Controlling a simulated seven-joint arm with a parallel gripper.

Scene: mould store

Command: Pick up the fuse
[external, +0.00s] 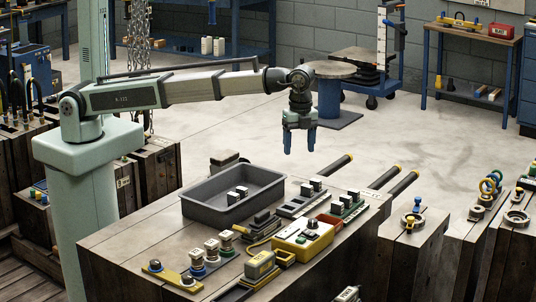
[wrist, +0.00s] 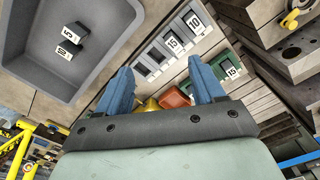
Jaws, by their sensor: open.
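Several small black-and-white fuses with numbers on them are in view. Two fuses (wrist: 68,42) lie in the grey tray (external: 196,210), also visible in the external view (external: 237,195). More fuses (wrist: 184,32) sit in a grey rack (wrist: 143,69), seen in the external view right of the tray. Another fuse (wrist: 232,72) marked 15 is in a green rack (wrist: 219,68). Which fuse is meant cannot be told. My gripper (external: 300,148) is open and empty, raised above the bench's far side. Its blue fingers (wrist: 159,72) point toward the grey rack.
A yellow box (external: 302,240) stands on the bench in front of the racks. Insulators (external: 212,251) and a yellow-handled tool (external: 260,264) lie nearer the camera. Dark rods (external: 333,165) lie beyond the racks. The tray has raised walls and mostly bare floor.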

